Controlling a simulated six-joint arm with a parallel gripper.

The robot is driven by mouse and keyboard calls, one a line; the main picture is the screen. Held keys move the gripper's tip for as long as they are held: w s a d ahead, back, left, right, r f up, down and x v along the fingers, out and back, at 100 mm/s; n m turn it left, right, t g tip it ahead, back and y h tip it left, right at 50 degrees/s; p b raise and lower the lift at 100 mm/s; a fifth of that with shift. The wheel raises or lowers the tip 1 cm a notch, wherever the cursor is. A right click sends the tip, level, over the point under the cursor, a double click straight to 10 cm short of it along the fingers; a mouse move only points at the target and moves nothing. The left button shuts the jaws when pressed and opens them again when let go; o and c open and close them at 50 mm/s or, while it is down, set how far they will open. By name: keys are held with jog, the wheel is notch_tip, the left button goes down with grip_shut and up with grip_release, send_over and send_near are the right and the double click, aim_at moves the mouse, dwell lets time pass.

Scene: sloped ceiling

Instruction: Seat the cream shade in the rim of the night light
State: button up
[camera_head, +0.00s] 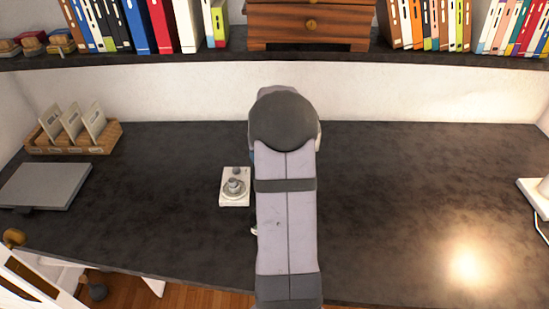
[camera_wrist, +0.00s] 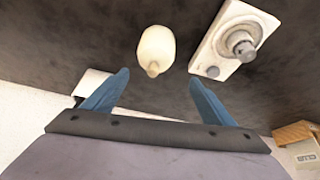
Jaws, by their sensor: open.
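The cream shade (camera_wrist: 156,46) is a rounded, egg-like piece with a small narrow end, seen at upper middle in the wrist view. It lies on the dark desk, just beyond the fingertips. My gripper (camera_wrist: 158,78) is open, its two blue fingers apart with nothing held between them. The night light (camera_wrist: 226,57) is a white plate with a round grey rim and post, to the right of the shade and apart from it. In the head view the night light (camera_head: 235,201) sits just left of my arm. My arm hides most of the shade and gripper there.
The dark desk (camera_head: 420,200) is clear to the right, up to a white object (camera_head: 535,196) at its edge. A wooden card tray (camera_head: 70,150) and grey flat case (camera_head: 45,185) are at left. A shelf (camera_head: 200,58) with books and a drawer box crosses the back.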

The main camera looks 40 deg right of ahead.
jog(key=s, duration=0.1)
jog(key=s+m, duration=0.1)
jog(key=shift+s+d+f+g+p, duration=0.15)
jog(key=shift+s+f+g+p, duration=0.15)
jog(key=shift+g+p, duration=0.1)
jog(key=shift+x, duration=1.05)
jog(key=shift+w+f+p, duration=0.1)
jog(key=shift+w+p, duration=0.05)
jog(key=shift+p, duration=0.2)
jog(key=shift+w+a+p+x, duration=0.15)
jog(key=shift+p+x, duration=0.4)
jog(key=shift+x, duration=0.65)
jog(key=shift+w+a+p+x, duration=0.1)
jog(key=shift+p+x, duration=0.4)
jog(key=shift+x, duration=0.75)
jog(key=c, duration=1.1)
